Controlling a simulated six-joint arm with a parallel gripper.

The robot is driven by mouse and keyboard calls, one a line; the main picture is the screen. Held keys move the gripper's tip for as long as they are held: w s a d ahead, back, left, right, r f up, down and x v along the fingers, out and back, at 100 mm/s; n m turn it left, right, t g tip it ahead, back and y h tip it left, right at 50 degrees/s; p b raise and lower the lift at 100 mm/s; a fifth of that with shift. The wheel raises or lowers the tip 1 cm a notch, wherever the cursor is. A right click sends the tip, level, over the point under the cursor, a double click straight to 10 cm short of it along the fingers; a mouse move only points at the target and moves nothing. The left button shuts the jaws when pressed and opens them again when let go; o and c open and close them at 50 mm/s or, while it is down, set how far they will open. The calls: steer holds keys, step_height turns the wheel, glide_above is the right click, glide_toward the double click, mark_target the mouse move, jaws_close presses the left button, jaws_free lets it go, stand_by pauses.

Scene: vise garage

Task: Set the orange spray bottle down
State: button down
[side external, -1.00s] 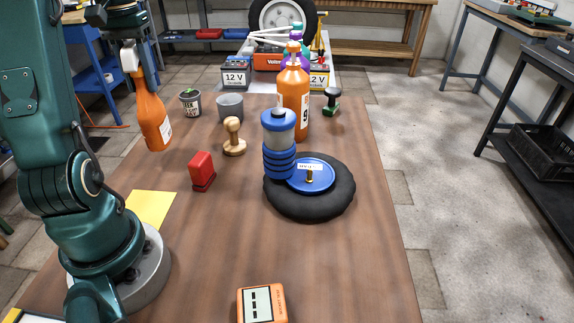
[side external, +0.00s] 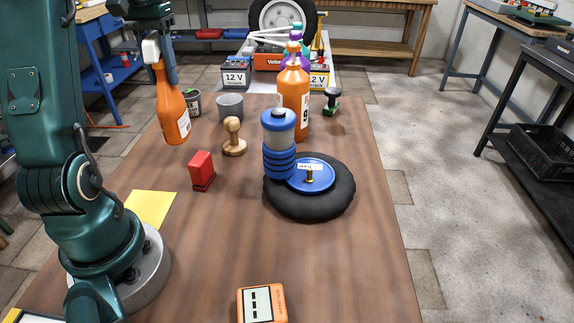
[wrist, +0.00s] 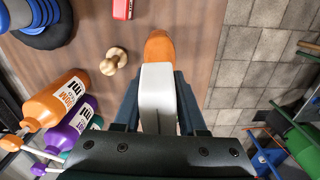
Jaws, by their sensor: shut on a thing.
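The orange spray bottle (side external: 172,110) with a white spray head hangs from my gripper (side external: 157,62) at the left of the table in the side view. It is slightly tilted, and its base appears to be above the table. In the wrist view my gripper (wrist: 158,100) is shut on the bottle's white head, and the orange body (wrist: 159,47) shows beyond it. The fingers lie on both sides of the head.

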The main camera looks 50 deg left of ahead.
steer(key=w+d+r+m, duration=0.1)
steer(key=d+r+m, duration=0.2)
steer(key=d, duration=0.8)
steer(key=w+d+r+m, duration=0.1)
steer(key=d+r+m, duration=0.3)
steer(key=d, duration=0.7)
steer(key=s+d+f+m, duration=0.2)
steer(key=d+m, duration=0.7)
steer(key=d, duration=0.9)
steer(key=s+a+n, duration=0.2)
steer(key=a+n, duration=0.6)
steer(key=a, duration=0.4)
steer(key=s+a+n, duration=0.2)
steer(key=a+n, duration=0.5)
steer(key=a, duration=0.6)
steer(key=w+d+f, duration=0.4)
steer(key=d+f, duration=0.6)
steer(key=d, duration=0.1)
steer(key=shift+f, duration=0.5)
